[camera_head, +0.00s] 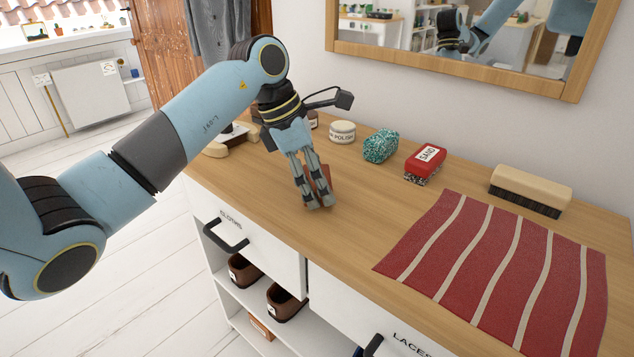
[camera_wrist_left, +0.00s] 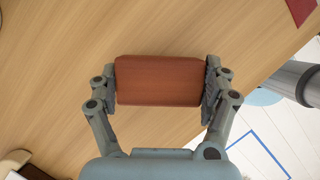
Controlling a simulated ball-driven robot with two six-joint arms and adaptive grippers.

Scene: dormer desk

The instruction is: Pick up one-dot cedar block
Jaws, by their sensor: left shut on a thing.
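A plain reddish-brown wooden block (camera_wrist_left: 160,80) lies crosswise between the two fingers of my left gripper (camera_wrist_left: 161,84) in the left wrist view, with a fingertip pressed against each end. No dot shows on the face in view. In the head view my left gripper (camera_head: 319,203) points down over the left part of the wooden desk top (camera_head: 360,205). Only a sliver of the block (camera_head: 327,174) shows there behind the fingers. I cannot tell whether the block touches the desk. My right gripper is not seen.
A striped red cloth (camera_head: 500,268) covers the right. Open shelves (camera_head: 240,302) hold brown bins below.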

